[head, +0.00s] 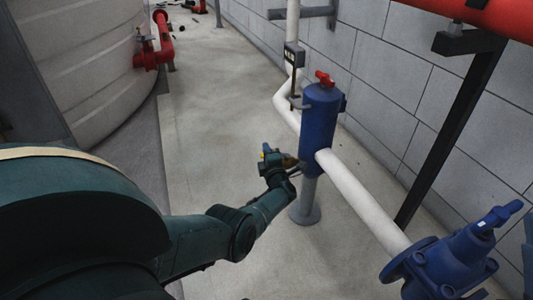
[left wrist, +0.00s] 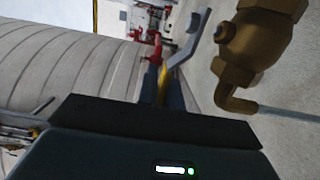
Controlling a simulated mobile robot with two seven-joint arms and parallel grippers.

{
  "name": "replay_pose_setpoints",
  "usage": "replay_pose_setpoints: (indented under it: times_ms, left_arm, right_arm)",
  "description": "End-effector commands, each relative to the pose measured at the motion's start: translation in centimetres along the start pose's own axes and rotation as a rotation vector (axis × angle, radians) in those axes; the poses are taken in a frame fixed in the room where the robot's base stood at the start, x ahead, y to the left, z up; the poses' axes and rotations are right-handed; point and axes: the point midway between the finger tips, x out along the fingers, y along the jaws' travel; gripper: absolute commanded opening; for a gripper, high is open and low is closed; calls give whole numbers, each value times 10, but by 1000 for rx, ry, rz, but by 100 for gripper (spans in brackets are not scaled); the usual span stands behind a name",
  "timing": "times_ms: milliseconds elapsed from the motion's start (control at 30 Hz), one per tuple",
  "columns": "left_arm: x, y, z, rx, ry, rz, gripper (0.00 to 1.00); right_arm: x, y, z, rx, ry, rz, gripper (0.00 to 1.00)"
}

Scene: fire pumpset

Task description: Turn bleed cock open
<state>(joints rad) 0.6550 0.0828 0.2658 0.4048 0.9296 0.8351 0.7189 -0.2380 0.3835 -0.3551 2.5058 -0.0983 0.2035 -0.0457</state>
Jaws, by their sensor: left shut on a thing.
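The bleed cock (left wrist: 255,45) is a brass valve body at the upper right of the left wrist view, with a thin outlet tube. Its grey lever (left wrist: 190,38) runs down toward my left gripper (left wrist: 162,78). A yellow part, apparently the lever's grip, shows between the fingers, which are shut on it. In the head view my left gripper (head: 275,158) is just left of the blue vessel (head: 319,125), with a bit of yellow at its tip. The cock is small there and partly hidden by the gripper. My right gripper is not in view.
A white pipe (head: 362,200) runs from the vessel to a blue valve (head: 445,262) at lower right. A large ribbed tank (head: 85,60) stands at left. The floor between is clear.

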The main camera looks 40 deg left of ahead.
Motion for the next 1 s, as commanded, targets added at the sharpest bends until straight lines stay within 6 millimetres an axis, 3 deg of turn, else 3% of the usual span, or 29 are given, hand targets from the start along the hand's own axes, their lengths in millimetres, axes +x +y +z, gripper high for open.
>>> replay_pose_setpoints:
  times_ms: [567,600,867,1000]
  left_arm:
    - [2,0,-2,1,16,2,0]
    - [2,0,-2,1,16,2,8]
    - [2,0,0,1,13,1,29]
    - [2,0,0,0,12,1,29]
  right_arm:
    - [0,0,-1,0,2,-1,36]
    - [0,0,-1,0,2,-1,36]
    - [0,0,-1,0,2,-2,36]
    - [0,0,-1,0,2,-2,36]
